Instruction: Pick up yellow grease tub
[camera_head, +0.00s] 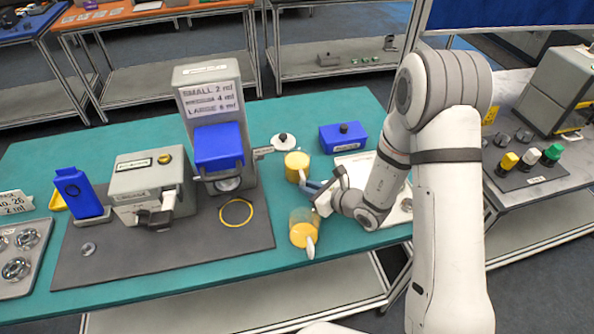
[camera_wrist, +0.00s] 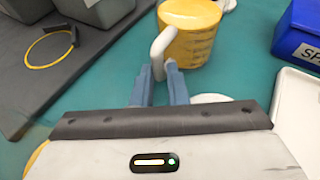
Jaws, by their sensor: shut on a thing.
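A yellow grease tub (camera_head: 297,166) with a pale handle stands on the teal table, right of the machine with the size sign. It also shows in the wrist view (camera_wrist: 195,32), upright, its handle toward me. My gripper (camera_head: 309,186) reaches it from the front right. In the wrist view the blue fingers of my gripper (camera_wrist: 161,72) are shut on the handle. A second yellow-and-grey tub (camera_head: 303,230) with a handle stands nearer the table's front edge.
A blue box (camera_head: 342,137) and a round white lid with a dark knob (camera_head: 283,142) lie behind the tub. A pale tray (camera_head: 357,165) is at the right. A yellow ring (camera_head: 236,212) lies on the dark mat (camera_head: 150,250) at the left.

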